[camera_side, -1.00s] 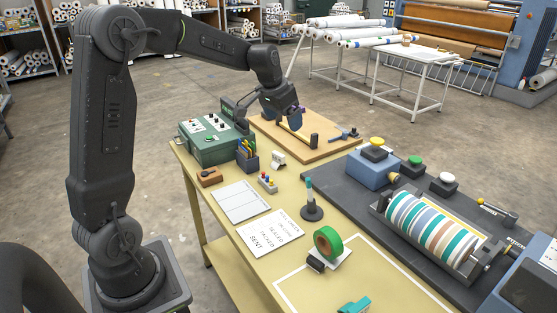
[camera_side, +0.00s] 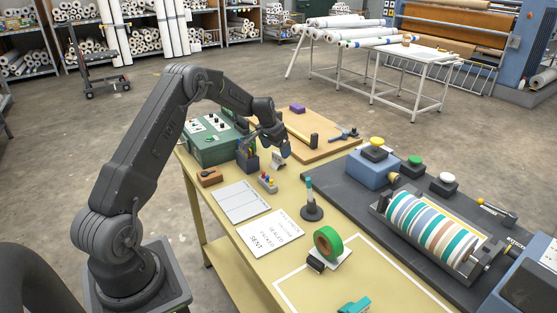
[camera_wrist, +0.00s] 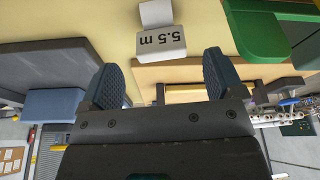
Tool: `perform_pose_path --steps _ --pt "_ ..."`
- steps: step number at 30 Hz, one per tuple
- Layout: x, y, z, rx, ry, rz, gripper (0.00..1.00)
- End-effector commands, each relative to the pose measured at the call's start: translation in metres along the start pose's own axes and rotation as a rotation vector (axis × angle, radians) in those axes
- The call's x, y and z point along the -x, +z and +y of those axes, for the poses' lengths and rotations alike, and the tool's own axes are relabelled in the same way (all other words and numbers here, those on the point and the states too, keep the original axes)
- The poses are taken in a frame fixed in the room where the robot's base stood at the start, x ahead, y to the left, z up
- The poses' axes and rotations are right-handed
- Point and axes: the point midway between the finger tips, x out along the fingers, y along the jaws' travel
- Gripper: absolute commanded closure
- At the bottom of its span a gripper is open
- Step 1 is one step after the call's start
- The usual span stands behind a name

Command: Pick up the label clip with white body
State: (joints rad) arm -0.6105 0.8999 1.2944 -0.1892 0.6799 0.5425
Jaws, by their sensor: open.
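The white label clip (camera_side: 279,159) stands on the yellow table between the pen holder and the wooden board, partly hidden by my gripper. In the wrist view the white label clip (camera_wrist: 162,43) shows a face reading "5.5 m", upside down. My gripper (camera_side: 276,146) is just above and beside it. In the wrist view my gripper (camera_wrist: 163,72) has its two blue-grey fingers apart with nothing between them. The clip lies beyond the fingertips, lined up with the gap.
A pen holder (camera_side: 247,161) and green control box (camera_side: 210,145) stand close to the left. A block with coloured knobs (camera_side: 267,183) is in front. A teal clip (camera_side: 354,306) lies at the front.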

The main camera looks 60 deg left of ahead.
Motion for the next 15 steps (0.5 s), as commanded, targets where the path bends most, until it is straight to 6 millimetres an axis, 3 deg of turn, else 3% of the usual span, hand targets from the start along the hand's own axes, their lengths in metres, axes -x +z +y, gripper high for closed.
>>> perform_pose_path --steps 5,15 --pt "-0.011 0.0 0.0 0.0 0.001 -0.001 0.13" --pt "-0.056 -0.001 -0.001 -0.001 0.001 0.0 0.13"
